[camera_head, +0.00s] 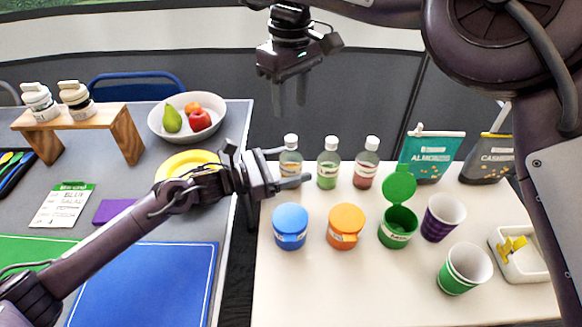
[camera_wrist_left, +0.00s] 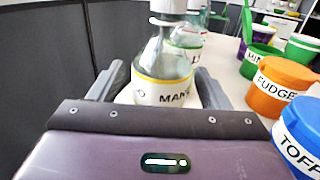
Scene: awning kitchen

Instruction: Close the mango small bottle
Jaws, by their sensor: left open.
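The mango small bottle (camera_head: 290,160) stands upright on the white table, at the left end of a row of three bottles. It is clear glass with a white top, and its label partly shows in the left wrist view (camera_wrist_left: 162,93). The top is cut off there, so I cannot tell if it is shut. My left gripper (camera_head: 294,165) is open, with its fingers on either side of the bottle; contact is unclear. My right gripper (camera_head: 289,95) hangs above and behind the bottle, fingers down, apart and empty.
A green bottle (camera_head: 328,172) and a reddish one (camera_head: 365,172) stand to the right. In front are a blue tub (camera_head: 290,232), an orange tub (camera_head: 345,232) and an open green tub (camera_head: 396,235). Cups stand further right. A grey table (camera_head: 125,185) is at left.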

